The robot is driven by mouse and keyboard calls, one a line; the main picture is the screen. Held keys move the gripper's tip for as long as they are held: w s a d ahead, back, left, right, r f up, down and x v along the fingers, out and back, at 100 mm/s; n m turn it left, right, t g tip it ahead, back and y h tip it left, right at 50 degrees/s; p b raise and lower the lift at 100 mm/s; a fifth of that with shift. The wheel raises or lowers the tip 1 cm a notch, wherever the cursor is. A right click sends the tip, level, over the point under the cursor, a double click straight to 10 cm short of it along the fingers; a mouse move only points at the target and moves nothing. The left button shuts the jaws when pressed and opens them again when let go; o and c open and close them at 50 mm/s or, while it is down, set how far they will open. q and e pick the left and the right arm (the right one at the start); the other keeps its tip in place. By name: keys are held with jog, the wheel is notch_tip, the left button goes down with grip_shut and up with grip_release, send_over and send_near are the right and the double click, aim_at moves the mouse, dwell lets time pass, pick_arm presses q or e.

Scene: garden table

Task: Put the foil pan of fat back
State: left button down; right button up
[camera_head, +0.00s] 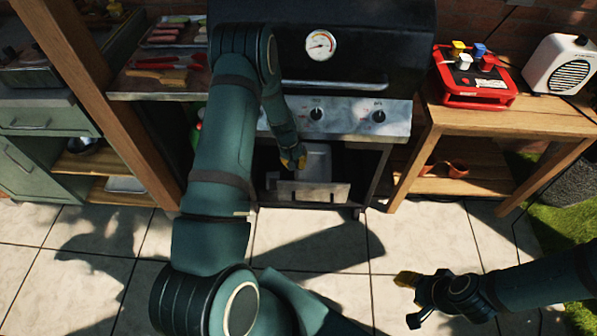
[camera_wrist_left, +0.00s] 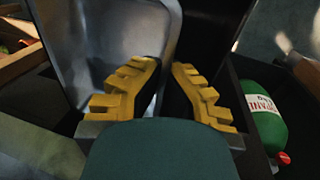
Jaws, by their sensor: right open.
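A grey metal pan (camera_head: 318,160), seemingly the foil pan, shows in the open cabinet under the grill. It fills the upper left of the left wrist view (camera_wrist_left: 100,40); its contents cannot be made out. My left gripper (camera_head: 293,163) reaches down at the pan's left side. In the left wrist view its yellow fingers (camera_wrist_left: 168,66) have a narrow gap between their tips, and the pan's edge runs down towards that gap. I cannot tell whether they hold the edge. My right gripper (camera_head: 409,299) is open and empty over the paving, far from the pan.
A metal panel (camera_head: 312,192) stands at the cabinet's front. A green gas bottle (camera_wrist_left: 264,118) stands right in the left wrist view. The black grill (camera_head: 355,45) overhangs the cabinet. Paving in front is clear.

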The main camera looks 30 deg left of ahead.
aim_at(298, 170)
pick_arm(q)
jog(key=x, duration=0.1)
jog(key=b+x, duration=0.2)
jog(key=x, duration=0.1)
jog(key=shift+s+a+f, duration=0.1)
jog(key=shift+s+a, duration=0.05)
jog(key=shift+a, duration=0.15)
jog(key=shift+r, duration=0.2)
jog(key=shift+f, duration=0.15)
jog(key=c, duration=1.1)
grip_release()
jog(key=shift+c, duration=0.2)
jog(key=shift+r, duration=0.2)
jog(key=p+v, duration=0.2)
jog(key=v, duration=1)
jog(key=shift+p, duration=0.4)
